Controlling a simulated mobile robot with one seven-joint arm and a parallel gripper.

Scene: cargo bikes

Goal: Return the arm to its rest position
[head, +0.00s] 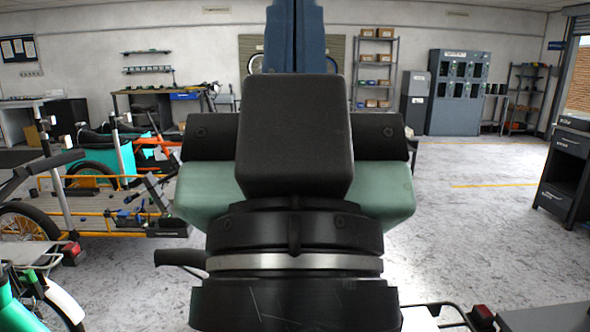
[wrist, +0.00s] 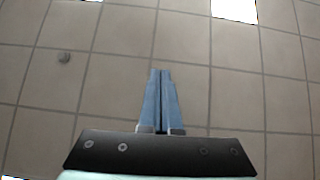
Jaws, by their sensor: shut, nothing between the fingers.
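My gripper (wrist: 161,72) shows in the wrist view as two blue fingers lying side by side, shut and empty. The wrist view faces the tiled ceiling, so the fingers point upward. In the head view my own arm fills the middle of the picture, raised close in front of the camera. The blue part at the top centre runs out of the top edge, and the fingertips are not seen there.
Cargo bikes (head: 110,209) stand at the left, and a teal bike frame (head: 12,305) is close at the lower left. A dark cabinet (head: 563,172) stands at the right. Shelving (head: 376,70) and grey lockers (head: 457,92) line the back.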

